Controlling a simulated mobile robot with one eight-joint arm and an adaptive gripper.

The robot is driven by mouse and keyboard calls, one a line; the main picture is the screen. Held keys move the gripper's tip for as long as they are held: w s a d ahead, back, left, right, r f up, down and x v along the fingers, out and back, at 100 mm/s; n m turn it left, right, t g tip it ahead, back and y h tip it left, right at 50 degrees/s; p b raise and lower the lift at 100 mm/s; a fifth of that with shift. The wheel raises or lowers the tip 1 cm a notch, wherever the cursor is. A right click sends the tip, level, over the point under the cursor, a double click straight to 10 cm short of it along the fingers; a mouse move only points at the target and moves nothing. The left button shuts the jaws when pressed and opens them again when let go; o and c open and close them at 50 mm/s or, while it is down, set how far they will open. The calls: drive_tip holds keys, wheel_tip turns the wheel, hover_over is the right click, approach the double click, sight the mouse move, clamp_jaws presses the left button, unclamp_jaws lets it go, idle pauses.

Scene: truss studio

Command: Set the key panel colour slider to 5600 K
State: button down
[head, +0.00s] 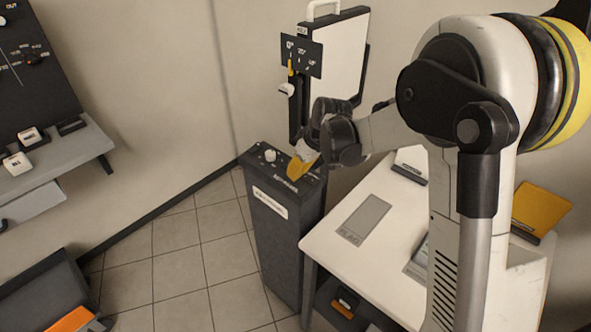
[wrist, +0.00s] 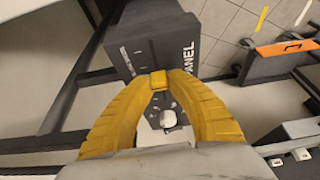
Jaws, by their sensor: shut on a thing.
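The black pedestal (head: 276,220) stands left of the white table, with controls on its top; it also shows in the wrist view (wrist: 202,50), with the word PANEL on it. My gripper (head: 301,168) points down at the top's right part. In the wrist view its yellow fingertips (wrist: 158,82) are closed together on a small yellow piece, seemingly the slider cap. The slot, scale and 5600 K mark cannot be read. A white knob (head: 270,155) is on the top, left of my gripper. The white lit panel (head: 336,58) marked KEY stands behind.
A dark plate (head: 301,56) with a yellow lever and small marks hangs beside the panel. The white table (head: 390,240) holds a grey mat (head: 364,218). A grey shelf (head: 60,155) with small switches is on the left wall. An orange-edged case (head: 72,320) lies lower left. The tiled floor between is clear.

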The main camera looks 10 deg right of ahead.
sight(307, 183)
drive_tip(key=s+d, duration=0.3)
drive_tip(key=shift+s, duration=0.25)
drive_tip(key=shift+f, duration=0.1)
drive_tip(key=c, duration=1.3)
unclamp_jaws()
drive_tip(key=shift+o, duration=0.2)
drive_tip(key=v, duration=1.2)
drive_tip(key=shift+s, duration=0.1)
